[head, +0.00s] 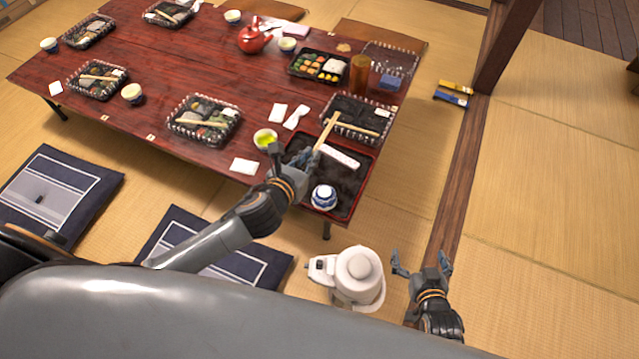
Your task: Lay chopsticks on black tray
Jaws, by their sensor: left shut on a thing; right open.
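The black tray (341,207) with a red rim lies at the near right corner of the low table. My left gripper (296,158) is over the tray's left side, shut on a pair of light wooden chopsticks (328,131). The chopsticks tilt up and away from the gripper, toward the clear bento box (340,109) behind the tray. I cannot tell how high they are above the tray. A white paper sleeve (341,156) and a blue-and-white cup (324,196) are on the tray. My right gripper (422,267) is open and empty, low beside the table.
Another chopstick pair (358,128) lies across that bento box. A green tea cup (265,139) stands left of the tray. A brown bottle (359,76) stands behind. A white pot (358,274) is on the tatami near my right gripper.

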